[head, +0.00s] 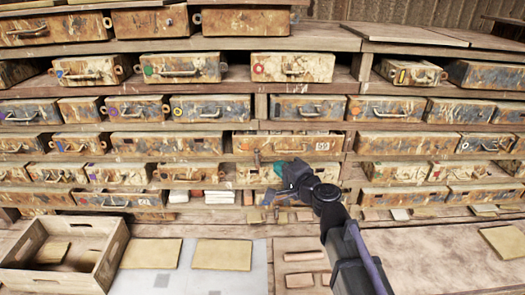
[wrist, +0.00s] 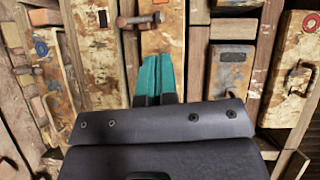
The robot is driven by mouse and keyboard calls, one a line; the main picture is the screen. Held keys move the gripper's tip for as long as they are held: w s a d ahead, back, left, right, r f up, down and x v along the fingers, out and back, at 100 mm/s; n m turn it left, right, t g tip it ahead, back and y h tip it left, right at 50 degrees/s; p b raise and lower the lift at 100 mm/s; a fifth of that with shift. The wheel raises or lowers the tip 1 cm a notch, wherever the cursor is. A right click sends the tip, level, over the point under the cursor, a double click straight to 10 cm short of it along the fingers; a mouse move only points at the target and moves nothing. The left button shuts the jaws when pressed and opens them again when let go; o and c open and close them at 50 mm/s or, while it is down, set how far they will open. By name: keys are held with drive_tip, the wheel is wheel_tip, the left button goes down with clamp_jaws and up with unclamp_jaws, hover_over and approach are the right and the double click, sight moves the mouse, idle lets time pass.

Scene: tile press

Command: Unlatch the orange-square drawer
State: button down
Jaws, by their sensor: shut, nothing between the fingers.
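My gripper (head: 282,172) has teal fingers held together, in front of the lower middle drawers. In the wrist view, its closed fingers (wrist: 154,80) point at a worn drawer front, and nothing shows between them. A rusty bolt-like latch (wrist: 140,20) lies just beyond the fingertips, apart from them in the picture. A small latch piece (head: 257,158) also shows beside my gripper in the head view. I cannot make out for certain which drawer bears the orange square. My gripper and wrist housing hide part of the drawer fronts.
Rows of paint-worn drawers with wire handles fill the wooden rack (head: 230,45). A wooden crate (head: 105,262) stands at the lower left, beside flat tan tiles (head: 222,254) on the bench. Reddish bars (head: 303,256) lie near my arm. The bench at right is mostly clear.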

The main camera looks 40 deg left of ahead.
sight(257, 158)
drive_tip(key=x, duration=0.4)
drive_tip(key=w+x, duration=0.1)
drive_tip(key=x, duration=0.4)
drive_tip(key=shift+w+d+b, duration=0.1)
drive_tip(key=shift+w+b, duration=0.1)
drive_tip(key=shift+b, duration=0.15)
drive_tip(key=shift+p, duration=0.3)
